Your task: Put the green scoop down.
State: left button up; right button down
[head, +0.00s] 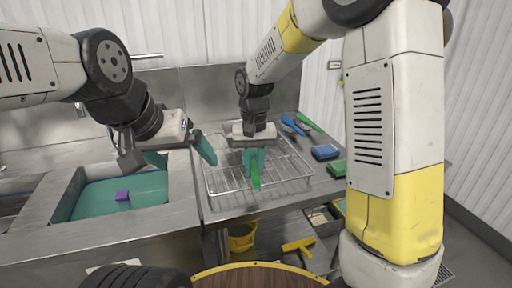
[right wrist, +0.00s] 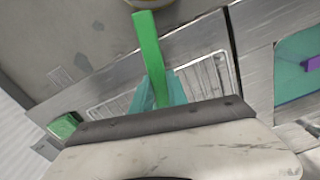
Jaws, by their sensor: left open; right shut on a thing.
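The green scoop (head: 256,172) is held in my right gripper (head: 254,158), above the wire rack (head: 215,188) on the steel counter. In the right wrist view the scoop's green handle (right wrist: 148,45) sticks out from between the teal fingers of the right gripper (right wrist: 158,92). The rest of the scoop is hidden by the gripper. I cannot tell whether the scoop touches the rack. My left gripper (head: 182,160) is open and empty, between the sink and the rack.
A sink with teal water (head: 150,186) holds a purple block (head: 122,196) at the left. Blue and green sponges (head: 325,152) and blue and green utensils (head: 308,122) lie right of the rack. A yellow bucket (head: 241,240) stands below the counter.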

jog(key=s+a+n, duration=0.3)
jog(key=s+a, duration=0.2)
jog(key=s, duration=0.2)
send_over(263, 179)
jog(key=shift+s+a+f, duration=0.1)
jog(key=shift+s+f, duration=0.1)
jog(key=shift+f, duration=0.95)
jog(key=shift+w+f, duration=0.15)
jog(key=shift+f, duration=0.75)
jog(key=shift+w+f, duration=0.1)
jog(key=shift+f, duration=0.8)
jog(key=c, duration=1.3)
grip_release()
jog(key=shift+f, duration=0.15)
